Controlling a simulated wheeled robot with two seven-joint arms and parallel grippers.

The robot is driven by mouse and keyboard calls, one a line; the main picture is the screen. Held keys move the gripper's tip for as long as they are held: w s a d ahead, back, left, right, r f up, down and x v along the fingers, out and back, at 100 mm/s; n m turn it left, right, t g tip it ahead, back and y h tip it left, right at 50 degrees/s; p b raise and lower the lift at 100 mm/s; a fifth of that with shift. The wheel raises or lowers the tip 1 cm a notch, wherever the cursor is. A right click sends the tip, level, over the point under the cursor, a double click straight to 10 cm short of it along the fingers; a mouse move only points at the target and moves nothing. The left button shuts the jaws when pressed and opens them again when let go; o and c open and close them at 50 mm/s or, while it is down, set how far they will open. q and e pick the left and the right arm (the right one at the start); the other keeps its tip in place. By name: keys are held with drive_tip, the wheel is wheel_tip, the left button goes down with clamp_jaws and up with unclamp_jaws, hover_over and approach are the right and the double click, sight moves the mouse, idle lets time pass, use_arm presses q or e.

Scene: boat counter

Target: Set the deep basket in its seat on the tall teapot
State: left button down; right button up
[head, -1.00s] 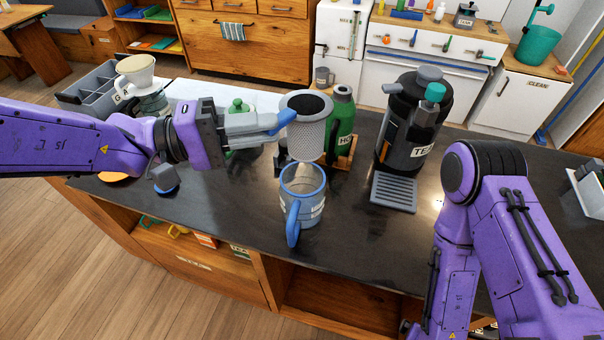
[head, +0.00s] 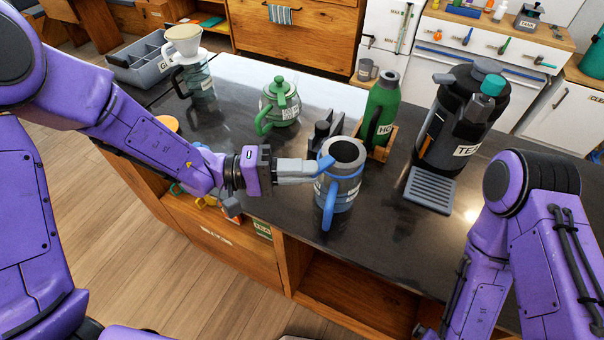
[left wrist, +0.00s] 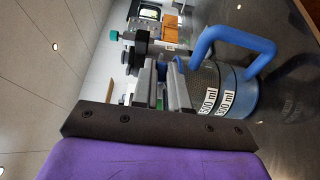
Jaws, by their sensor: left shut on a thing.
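The tall teapot (head: 341,193) is a clear jug with a blue rim and blue handle, upright on the dark counter. It also shows sideways in the left wrist view (left wrist: 231,92), with volume labels. My left gripper (head: 318,167) is shut on the basket's blue tab at the teapot's left rim. It also shows in the left wrist view (left wrist: 163,75). My right gripper is out of view.
A green flask (head: 381,108) in a wooden holder stands close behind the teapot. A dark tea dispenser (head: 459,125) with a drip tray (head: 431,188) is to the right. A green teapot (head: 281,103) is behind left. The front counter edge is near.

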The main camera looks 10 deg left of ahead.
use_arm(q)
drive_tip(key=shift+s+a+f, duration=0.1)
drive_tip(key=shift+f, duration=1.15)
drive_tip(key=c, duration=1.1)
unclamp_jaws()
drive_tip(key=shift+c, duration=0.2)
drive_tip(key=shift+r, duration=0.15)
drive_tip(key=s+a+b, duration=0.2)
drive_tip(key=a, duration=1)
drive_tip(key=shift+r, duration=0.35)
